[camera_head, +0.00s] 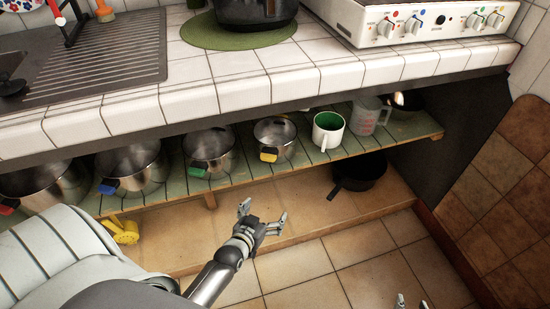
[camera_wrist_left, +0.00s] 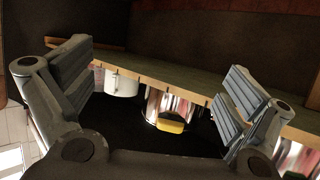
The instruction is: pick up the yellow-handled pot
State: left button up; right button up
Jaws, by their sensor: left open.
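The yellow-handled pot (camera_head: 275,138) is a small steel pot on the green slatted shelf under the counter in the head view. Its yellow handle (camera_head: 268,155) points to the front. In the left wrist view the pot (camera_wrist_left: 168,108) shows between my fingers, with the yellow handle (camera_wrist_left: 171,126) facing me. My left gripper (camera_head: 264,212) is open and empty, in front of the shelf and below the pot, apart from it. Two fingertips of my right gripper (camera_head: 411,302) show at the bottom edge of the head view; its jaw state is unclear.
A green-handled pot (camera_head: 209,152) stands left of it, then a blue-handled pot (camera_head: 132,168). A white mug with green inside (camera_head: 328,130) and a measuring jug (camera_head: 369,115) stand right. A black pan (camera_head: 359,174) sits below the shelf. The tiled counter edge (camera_head: 240,93) overhangs.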

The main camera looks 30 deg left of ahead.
pick_arm(q)
jog(key=w+a+r+t+y+b, duration=0.1)
jog(key=w+a+r+t+b, duration=0.2)
jog(key=r, duration=0.2)
jog(key=n+t+y+b, duration=0.1)
jog(key=b, duration=0.1)
send_near(270, 151)
jog(key=shift+f+b+x, duration=0.2)
jog(key=shift+b+x, duration=0.15)
jog(key=shift+x, duration=0.55)
jog(key=shift+f+b+x, duration=0.25)
jog(key=shift+b+x, duration=0.1)
jog(key=shift+x, duration=0.6)
jog(key=shift+f+b+x, duration=0.2)
jog(key=shift+b+x, duration=0.15)
jog(key=shift+x, duration=0.55)
jog(key=x, duration=0.2)
jog(key=b+x, duration=0.1)
jog(key=shift+w+a+r, duration=0.25)
jog(key=shift+w, duration=0.4)
pick_arm(e)
notch_tip(270, 151, up, 25)
jog(key=w+a+t+y, duration=0.2)
jog(key=a+t+y, duration=0.1)
jog(key=t, duration=0.9)
jog(key=shift+w+r+y, duration=0.2)
jog(key=shift+w+y, duration=0.1)
jog(key=shift+w, duration=0.05)
pick_arm(q)
jog(key=shift+c, duration=0.4)
